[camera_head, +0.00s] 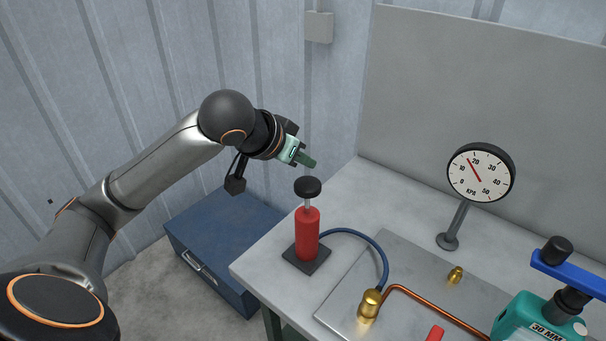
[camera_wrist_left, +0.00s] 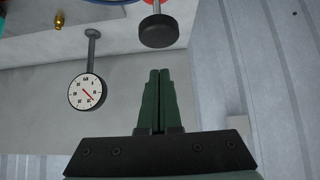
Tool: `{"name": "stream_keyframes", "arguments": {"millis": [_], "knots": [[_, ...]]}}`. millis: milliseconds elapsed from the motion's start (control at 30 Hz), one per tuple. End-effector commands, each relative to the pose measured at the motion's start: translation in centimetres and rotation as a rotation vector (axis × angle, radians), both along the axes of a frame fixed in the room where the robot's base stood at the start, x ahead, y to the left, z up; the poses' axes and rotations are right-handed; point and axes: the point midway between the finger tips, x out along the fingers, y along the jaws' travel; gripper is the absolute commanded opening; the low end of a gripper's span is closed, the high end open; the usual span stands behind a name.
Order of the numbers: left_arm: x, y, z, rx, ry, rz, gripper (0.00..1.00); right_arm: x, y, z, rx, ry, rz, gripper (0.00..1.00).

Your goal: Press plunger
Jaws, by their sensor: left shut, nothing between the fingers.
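A red hand pump (camera_head: 307,234) stands upright on a dark square base at the table's left end. Its plunger has a round black knob (camera_head: 308,187) on a short pale rod, raised above the red body. The black knob also shows at the top of the left wrist view (camera_wrist_left: 158,31). My left gripper (camera_head: 308,162) is shut and empty, with green fingers, a little above and behind the knob and apart from it. Its closed fingers also show in the left wrist view (camera_wrist_left: 158,72). My right gripper is not in view.
A round gauge (camera_head: 481,173) on a post reads a little under 20. A blue hose (camera_head: 370,242) joins the pump to a brass fitting (camera_head: 369,305) on a metal plate. A teal 30 MM block (camera_head: 535,318) with a blue bar stands at right. A blue chest (camera_head: 222,240) is on the floor.

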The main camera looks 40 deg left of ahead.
Motion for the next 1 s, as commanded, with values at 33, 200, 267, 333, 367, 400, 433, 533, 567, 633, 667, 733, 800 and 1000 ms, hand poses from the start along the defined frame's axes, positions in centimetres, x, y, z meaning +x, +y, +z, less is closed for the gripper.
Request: {"name": "stream_keyframes", "arguments": {"millis": [33, 200, 267, 333, 367, 400, 433, 533, 567, 633, 667, 733, 800, 1000], "knots": [[-0.2, 0.1, -0.9, 0.003, 0.006, 0.001, 0.0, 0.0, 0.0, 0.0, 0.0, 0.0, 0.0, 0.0], [-0.3, 0.1, -2.6, 0.002, 0.004, 0.0, 0.0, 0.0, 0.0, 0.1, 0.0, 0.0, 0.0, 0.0], [-0.2, 0.1, -3.0, 0.001, 0.002, 0.001, 0.0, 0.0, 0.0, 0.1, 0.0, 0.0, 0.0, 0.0], [-0.2, 0.1, -3.4, 0.002, 0.0, 0.001, 0.0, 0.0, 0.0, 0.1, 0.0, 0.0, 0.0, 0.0], [-0.2, 0.1, -3.4, 0.002, 0.0, 0.001, 0.0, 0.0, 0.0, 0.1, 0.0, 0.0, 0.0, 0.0], [-0.2, 0.1, -3.5, 0.002, 0.0, 0.001, 0.0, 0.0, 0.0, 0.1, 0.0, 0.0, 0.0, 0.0], [-0.2, 0.1, -3.6, 0.002, 0.0, 0.001, 0.0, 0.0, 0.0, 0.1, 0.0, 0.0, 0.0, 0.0], [-0.2, 0.1, -3.6, 0.001, -0.001, 0.0, 0.0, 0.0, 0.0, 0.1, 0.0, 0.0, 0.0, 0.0], [-0.2, 0.1, -3.6, 0.001, -0.001, 0.0, 0.0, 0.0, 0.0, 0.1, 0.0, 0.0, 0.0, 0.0], [-0.2, 0.1, -3.6, 0.001, -0.001, 0.0, 0.0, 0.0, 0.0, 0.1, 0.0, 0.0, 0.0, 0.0], [-0.2, 0.1, -3.6, 0.001, -0.001, 0.0, 0.0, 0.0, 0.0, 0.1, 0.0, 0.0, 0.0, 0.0], [-0.2, 0.1, -3.6, 0.001, -0.001, 0.0, 0.0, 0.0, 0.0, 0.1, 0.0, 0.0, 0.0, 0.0], [-0.2, 0.2, -3.7, 0.001, 0.0, 0.001, 0.0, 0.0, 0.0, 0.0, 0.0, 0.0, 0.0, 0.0], [-0.3, 1.5, -4.8, 0.001, 0.007, 0.006, 0.0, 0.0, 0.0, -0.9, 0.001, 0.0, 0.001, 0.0]]}}
